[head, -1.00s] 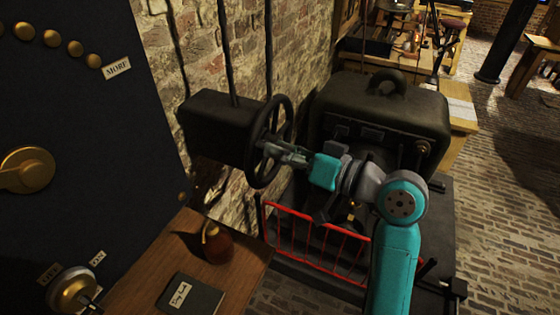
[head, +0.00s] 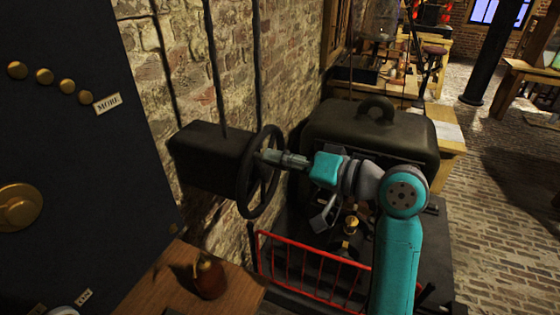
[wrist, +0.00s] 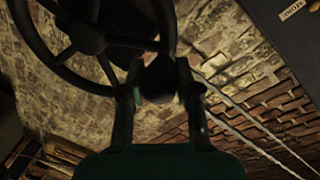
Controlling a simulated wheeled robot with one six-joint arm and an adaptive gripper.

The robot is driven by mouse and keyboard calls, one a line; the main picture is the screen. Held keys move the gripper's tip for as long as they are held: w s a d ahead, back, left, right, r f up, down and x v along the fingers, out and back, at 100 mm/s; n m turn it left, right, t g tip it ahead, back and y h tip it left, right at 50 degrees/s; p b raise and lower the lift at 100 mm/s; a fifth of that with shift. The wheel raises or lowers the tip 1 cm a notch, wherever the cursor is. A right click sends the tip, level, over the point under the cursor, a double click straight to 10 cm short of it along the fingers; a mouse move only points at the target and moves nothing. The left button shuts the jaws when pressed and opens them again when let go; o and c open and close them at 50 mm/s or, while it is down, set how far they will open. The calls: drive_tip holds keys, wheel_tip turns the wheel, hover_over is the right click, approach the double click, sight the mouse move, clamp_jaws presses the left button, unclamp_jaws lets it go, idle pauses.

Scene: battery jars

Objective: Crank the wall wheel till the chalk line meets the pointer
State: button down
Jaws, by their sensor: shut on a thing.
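The dark spoked wall wheel (head: 244,192) stands out from a black box (head: 205,157) on the brick wall. In the wrist view its hub and spokes (wrist: 88,40) fill the upper left. My gripper (head: 266,157) reaches the wheel from the right, a little above the hub's height. In the wrist view my gripper's fingers (wrist: 158,95) stand on both sides of the wheel's dark round handle (wrist: 157,80) and are shut on it. I cannot make out the chalk line or the pointer in either view.
A dark machine (head: 370,125) with a ring on top stands behind my arm. A red railing (head: 312,262) is below. A dark panel (head: 75,180) with brass studs is at left. Brick floor lies open at right.

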drive_tip(key=c, duration=0.8)
unclamp_jaws()
drive_tip(key=v, duration=1.2)
